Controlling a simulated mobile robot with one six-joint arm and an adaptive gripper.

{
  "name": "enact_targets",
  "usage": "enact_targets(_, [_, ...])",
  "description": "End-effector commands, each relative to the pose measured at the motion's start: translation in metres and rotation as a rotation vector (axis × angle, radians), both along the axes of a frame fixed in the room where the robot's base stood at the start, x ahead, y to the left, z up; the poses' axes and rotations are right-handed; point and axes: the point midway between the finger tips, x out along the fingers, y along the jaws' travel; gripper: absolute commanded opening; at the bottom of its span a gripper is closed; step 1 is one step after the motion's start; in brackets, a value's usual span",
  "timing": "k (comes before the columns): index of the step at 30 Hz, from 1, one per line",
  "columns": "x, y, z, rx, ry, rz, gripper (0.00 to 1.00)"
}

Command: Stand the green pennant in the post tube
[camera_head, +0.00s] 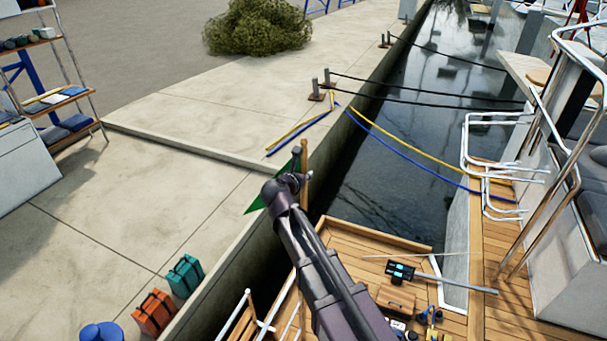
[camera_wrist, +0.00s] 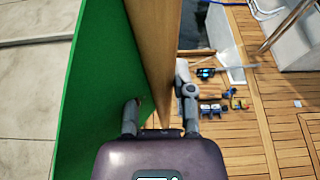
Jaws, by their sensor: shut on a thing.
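The green pennant (camera_head: 257,203) hangs on a wooden staff (camera_head: 304,155) at the end of my arm, mostly behind my wrist in the head view. My gripper (camera_head: 293,182) is shut on the staff. In the wrist view my gripper (camera_wrist: 162,106) has a finger on each side of the wooden staff (camera_wrist: 153,45), and the green cloth (camera_wrist: 100,75) spreads to the left. The staff stands roughly upright in the head view, and its lower part is partly hidden by my arm. I cannot make out the post tube for certain in either view.
The wooden cockpit deck (camera_head: 355,240) lies below, with a dark tool (camera_head: 400,271) and small items. White rails (camera_head: 490,150) stand at right. Blue and yellow ropes (camera_head: 405,140) cross the water. The concrete quay (camera_head: 130,210) carries green and orange cases (camera_head: 185,275).

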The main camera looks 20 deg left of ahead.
Motion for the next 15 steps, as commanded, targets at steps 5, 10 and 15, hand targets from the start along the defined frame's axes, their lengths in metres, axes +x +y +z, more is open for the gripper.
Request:
enact_targets(5, [0.0, 0.0, -0.013, 0.0, 0.0, 0.0, 0.0])
enact_targets(10, [0.0, 0.0, -0.023, 0.0, 0.0, 0.0, 0.0])
enact_targets(15, [0.0, 0.0, -0.032, 0.0, 0.0, 0.0, 0.0])
